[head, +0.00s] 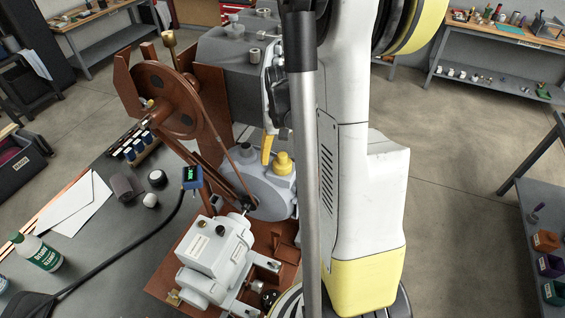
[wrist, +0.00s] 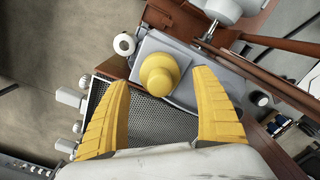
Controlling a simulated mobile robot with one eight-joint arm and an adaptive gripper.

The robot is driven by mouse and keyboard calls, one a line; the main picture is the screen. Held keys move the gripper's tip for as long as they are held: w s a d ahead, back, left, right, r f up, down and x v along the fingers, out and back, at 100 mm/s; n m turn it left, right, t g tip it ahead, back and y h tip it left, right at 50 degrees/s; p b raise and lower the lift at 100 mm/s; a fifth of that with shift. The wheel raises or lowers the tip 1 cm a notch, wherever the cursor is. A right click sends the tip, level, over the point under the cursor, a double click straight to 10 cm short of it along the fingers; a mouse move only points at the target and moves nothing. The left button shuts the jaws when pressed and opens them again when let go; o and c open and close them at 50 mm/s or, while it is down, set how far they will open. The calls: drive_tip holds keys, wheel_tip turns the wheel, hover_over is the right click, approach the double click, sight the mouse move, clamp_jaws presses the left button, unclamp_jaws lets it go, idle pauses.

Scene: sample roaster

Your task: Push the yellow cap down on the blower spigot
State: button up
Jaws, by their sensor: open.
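The yellow cap (head: 283,163) sits on top of the grey blower housing (head: 262,192), toward its right side. In the wrist view the cap (wrist: 159,74) shows as a round yellow knob with a wider rim, on a grey plate. The spigot is hidden under it, and I cannot tell how far down the cap sits. My gripper (head: 267,151) is beside and above the cap in the head view, one yellow finger showing. In the wrist view my gripper (wrist: 162,80) is open and empty, its fingers spread on either side of the cap, with gaps to both.
A brown belt wheel and guard (head: 172,100) stand left of the blower. A grey motor (head: 215,258) sits in front on the brown base. In the wrist view a perforated mesh tray (wrist: 150,122) lies below the cap. A bench (head: 115,235) with bottle and papers is left.

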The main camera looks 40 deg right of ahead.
drive_tip(key=shift+w+f, duration=0.15)
drive_tip(key=shift+f, duration=0.75)
drive_tip(key=c, duration=1.3)
drive_tip(key=shift+o, duration=0.2)
drive_tip(key=shift+r, duration=0.1)
